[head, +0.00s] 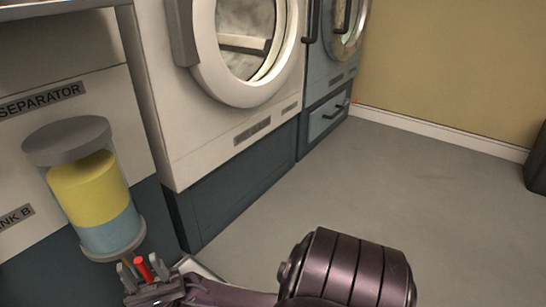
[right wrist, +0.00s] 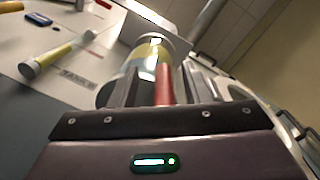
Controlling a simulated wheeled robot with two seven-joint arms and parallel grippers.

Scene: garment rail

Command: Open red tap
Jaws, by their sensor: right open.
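The red tap (head: 142,269) shows as a short red handle just below the clear separator cylinder (head: 88,186), which holds a yellow layer over a blue one. My right gripper (head: 141,273) is open, with one finger on each side of the red handle. In the right wrist view the red tap (right wrist: 163,84) stands between the fingers of the right gripper (right wrist: 158,88), nearer the right finger; I cannot tell whether they touch. The tap's base is hidden. The cylinder (right wrist: 148,52) is just beyond the fingers. My left gripper is not in view.
The cylinder is on a white panel (head: 60,60) labelled SEPARATOR. A white front-loading machine (head: 160,90) and a blue-grey one (head: 318,70) stand to its right. The grey floor (head: 390,190) is clear. A dark object (head: 537,170) stands at the right edge.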

